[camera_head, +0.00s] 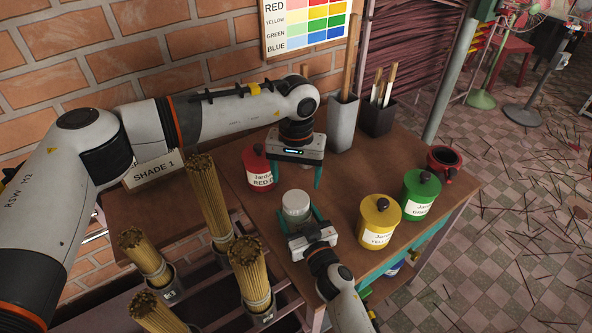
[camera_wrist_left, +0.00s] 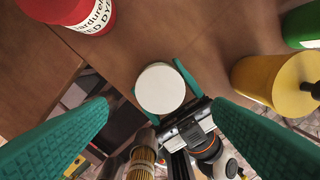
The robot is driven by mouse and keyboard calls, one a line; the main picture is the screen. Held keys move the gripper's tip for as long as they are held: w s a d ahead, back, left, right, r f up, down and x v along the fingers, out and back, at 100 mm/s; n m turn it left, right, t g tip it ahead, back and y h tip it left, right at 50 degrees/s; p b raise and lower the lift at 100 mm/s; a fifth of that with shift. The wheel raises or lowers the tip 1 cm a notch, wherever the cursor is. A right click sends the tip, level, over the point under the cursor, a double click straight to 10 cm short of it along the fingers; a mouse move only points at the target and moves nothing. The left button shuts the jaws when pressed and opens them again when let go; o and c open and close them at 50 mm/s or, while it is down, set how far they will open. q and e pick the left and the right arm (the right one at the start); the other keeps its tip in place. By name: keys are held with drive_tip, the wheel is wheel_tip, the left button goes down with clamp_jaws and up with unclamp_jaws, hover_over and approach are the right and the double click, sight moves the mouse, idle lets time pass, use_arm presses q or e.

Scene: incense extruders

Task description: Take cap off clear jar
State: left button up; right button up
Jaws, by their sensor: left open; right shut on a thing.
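The clear jar's round white cap (camera_head: 296,201) stands near the table's front edge; it also shows from above in the left wrist view (camera_wrist_left: 160,88). The jar below the cap is mostly hidden. My right gripper (camera_head: 301,217) comes from the front and is shut on the jar, its teal fingers on either side. My left gripper (camera_head: 294,180) is open and points down above and behind the cap, apart from it. In the left wrist view its two teal fingers (camera_wrist_left: 160,104) are spread wide, with the cap between and beyond them.
A red dye jar (camera_head: 258,169) stands behind left. A yellow jar (camera_head: 379,224) and a green jar (camera_head: 420,197) stand to the right, near a dark red bowl (camera_head: 443,160). A grey vase (camera_head: 341,123) and black holder (camera_head: 377,117) stand behind. Incense bundles (camera_head: 207,195) rise at the left.

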sight(296, 199)
use_arm(q)
wheel_tip(296, 199, down, 7)
drive_tip(key=shift+f, duration=0.1)
idle(0.3)
drive_tip(key=c, duration=1)
drive_tip(key=n, duration=0.8)
drive_tip(key=shift+n, duration=0.3)
drive_tip(key=n, duration=0.8)
